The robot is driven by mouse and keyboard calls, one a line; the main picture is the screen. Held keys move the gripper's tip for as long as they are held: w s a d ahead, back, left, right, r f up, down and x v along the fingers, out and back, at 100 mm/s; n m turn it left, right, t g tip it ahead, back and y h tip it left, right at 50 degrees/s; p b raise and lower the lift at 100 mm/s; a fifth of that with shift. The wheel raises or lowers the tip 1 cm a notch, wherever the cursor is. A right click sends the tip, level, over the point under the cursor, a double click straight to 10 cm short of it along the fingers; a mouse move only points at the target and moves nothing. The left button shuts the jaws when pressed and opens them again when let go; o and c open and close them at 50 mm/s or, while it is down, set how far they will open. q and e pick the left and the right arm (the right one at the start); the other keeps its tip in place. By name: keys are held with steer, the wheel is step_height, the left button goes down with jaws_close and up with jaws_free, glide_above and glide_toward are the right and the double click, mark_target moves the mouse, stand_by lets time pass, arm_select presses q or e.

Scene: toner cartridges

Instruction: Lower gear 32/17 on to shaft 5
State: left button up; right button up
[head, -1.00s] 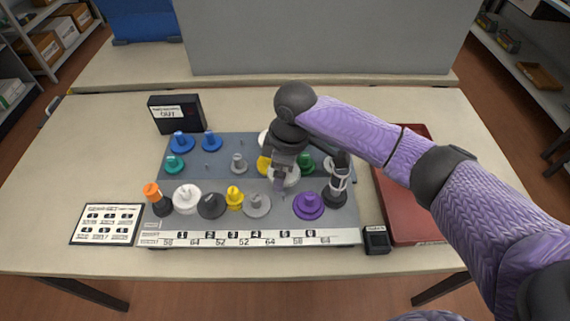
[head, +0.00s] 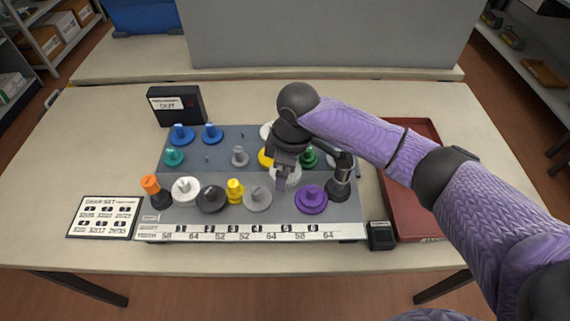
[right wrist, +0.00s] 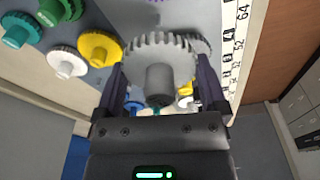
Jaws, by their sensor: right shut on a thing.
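My right gripper (head: 284,172) is shut on a light grey gear (head: 288,178), held over the grey gear board between the grey gear (head: 257,198) and the purple gear (head: 311,198). In the right wrist view the toothed gear (right wrist: 160,58) and its hub (right wrist: 160,85) sit between the fingers of the gripper (right wrist: 161,88). The spot for shaft 5 lies above the printed 5 (head: 285,228); the shaft itself cannot be made out under the gripper. I cannot tell whether the gear touches it. My left gripper is not in view.
The board's front row (head: 250,234) carries white, dark grey, yellow, grey and purple gears. Blue, teal and green gears stand behind. A black post (head: 339,185) stands right of the purple gear. A red tray (head: 415,222) lies right, a gear card (head: 104,217) left.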

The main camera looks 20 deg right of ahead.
stand_by(0.3)
steer(key=shift+r+p, duration=0.1)
steer(key=shift+p, duration=0.4)
steer(key=shift+f+b, duration=0.75)
steer(key=shift+f, duration=1.25)
steer(key=shift+p, duration=0.35)
